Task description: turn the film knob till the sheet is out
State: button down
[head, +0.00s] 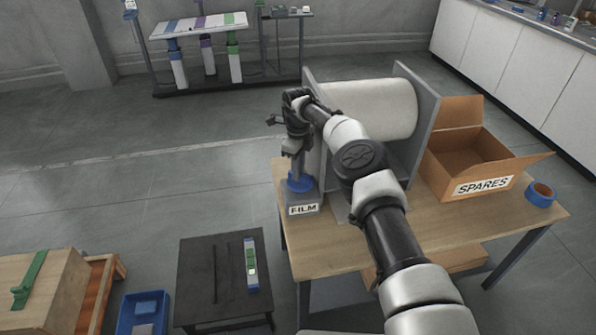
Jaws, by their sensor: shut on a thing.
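The film knob (299,184) is blue and stands on a grey box labelled FILM (303,210) at the table's left front corner. My gripper (296,167) points down over the knob and is shut on it. The fingertips are small in the head view, so the exact grip is hard to make out. A large white film roll (380,108) lies between two grey upright plates behind my arm. My arm hides the front of the roll's stand, and I cannot see a loose sheet clearly.
A cardboard box labelled SPARES (470,165) and a blue tape roll (541,194) sit on the wooden table (350,258) at right. A dark low table (205,262), a blue bin (143,314) and a wooden crate (50,295) stand at lower left.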

jog(key=shift+m, duration=0.6)
jog(key=c, duration=1.7)
grip_release()
jog(key=shift+r, duration=0.1)
notch_tip(320, 180, up, 17)
jog(key=p, duration=0.3)
jog(key=shift+r, duration=0.15)
